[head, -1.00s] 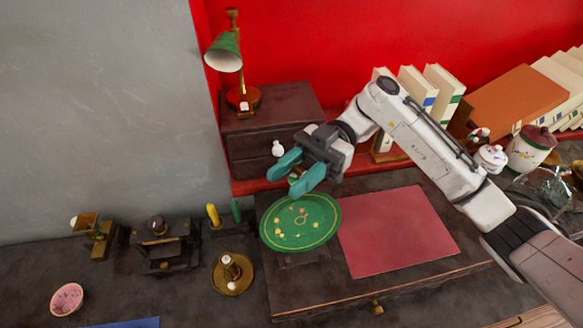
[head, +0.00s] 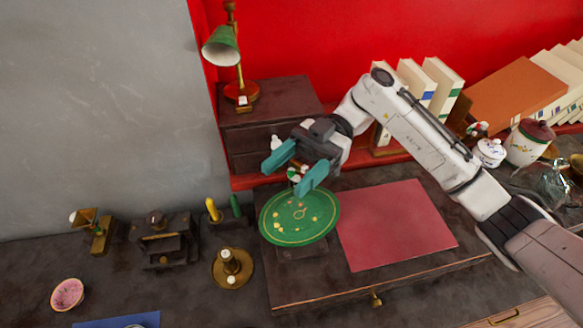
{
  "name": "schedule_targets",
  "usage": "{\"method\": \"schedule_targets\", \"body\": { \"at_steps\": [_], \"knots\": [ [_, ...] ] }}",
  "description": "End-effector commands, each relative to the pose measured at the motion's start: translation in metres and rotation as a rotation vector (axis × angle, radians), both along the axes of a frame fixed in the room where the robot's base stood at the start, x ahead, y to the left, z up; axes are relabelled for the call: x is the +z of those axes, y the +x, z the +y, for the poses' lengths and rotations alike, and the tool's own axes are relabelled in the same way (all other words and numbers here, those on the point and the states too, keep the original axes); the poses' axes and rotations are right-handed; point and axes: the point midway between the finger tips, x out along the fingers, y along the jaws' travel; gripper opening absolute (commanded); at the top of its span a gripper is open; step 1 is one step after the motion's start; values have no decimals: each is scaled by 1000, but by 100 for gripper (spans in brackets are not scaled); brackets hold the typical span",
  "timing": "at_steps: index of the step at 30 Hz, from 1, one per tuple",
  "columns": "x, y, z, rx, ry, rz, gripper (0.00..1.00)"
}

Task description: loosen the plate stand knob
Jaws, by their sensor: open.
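A green plate (head: 300,222) with a gold rim and small gold and pink marks leans on a dark stand (head: 302,246), of which only a little shows below the plate. My gripper (head: 296,180) has its two teal fingers spread apart, just above and behind the plate's upper edge. A small white and dark piece, perhaps the stand's knob (head: 295,174), shows between the fingers. I cannot tell whether the fingers touch it.
A dark drawer cabinet (head: 268,111) with a green lamp (head: 222,46) stands behind. A red mat (head: 397,224) lies right of the plate. A brass candlestick (head: 231,268) stands at left. Books (head: 440,88) and lidded jars (head: 528,143) are at right.

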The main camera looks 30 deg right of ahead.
Motion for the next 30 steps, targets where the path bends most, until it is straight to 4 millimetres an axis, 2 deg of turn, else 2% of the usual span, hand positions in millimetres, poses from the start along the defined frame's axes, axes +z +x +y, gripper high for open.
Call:
{"method": "schedule_targets", "body": {
  "at_steps": [4, 8, 15, 21, 30],
  "knots": [
    [0, 1, -3, 0, 0, 0, 62],
    [-1, 7, -16, -2, 0, 1, 62],
    [-3, 23, -60, -3, -3, 1, 62],
    [-2, 33, -89, -1, -1, 1, 62],
    [0, 37, -102, 1, 1, 0, 62]
  ]
}}
